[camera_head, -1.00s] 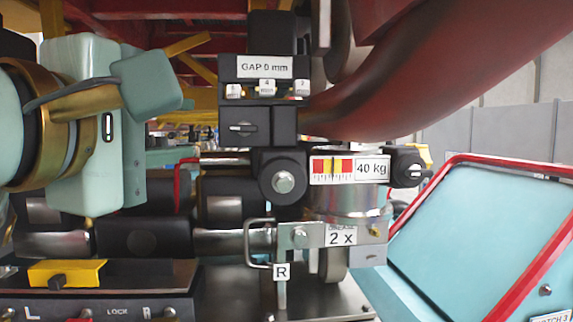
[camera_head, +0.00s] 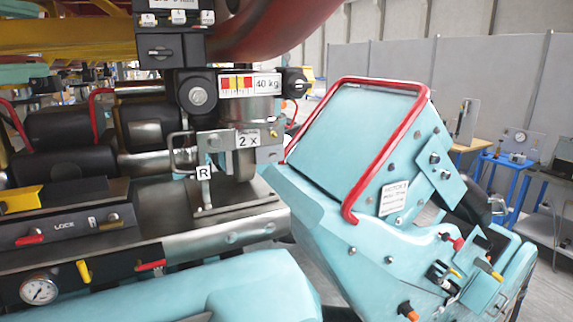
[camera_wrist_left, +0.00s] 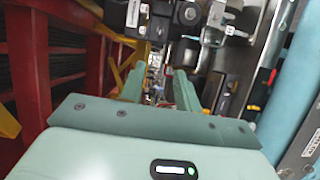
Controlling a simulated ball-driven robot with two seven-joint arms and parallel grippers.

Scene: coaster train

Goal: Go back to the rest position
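My left gripper (camera_wrist_left: 168,85) shows in the left wrist view with its two pale green fingers apart and nothing held between them. In the head view only a small pale green piece at the left edge (camera_head: 25,74) appears to belong to it; the rest is out of frame. The wheel unit with the 40 kg scale (camera_head: 250,85) and the "2 x" plate (camera_head: 249,139) stands right of it, apart from it. My right gripper is in neither view.
A teal housing with a red tubular frame (camera_head: 365,150) stands at the right. A control panel with a gauge (camera_head: 39,290) and a yellow block (camera_head: 20,198) are at the lower left. A dark red pipe (camera_head: 270,25) crosses overhead. Red girders (camera_wrist_left: 70,50) rise at the left in the wrist view.

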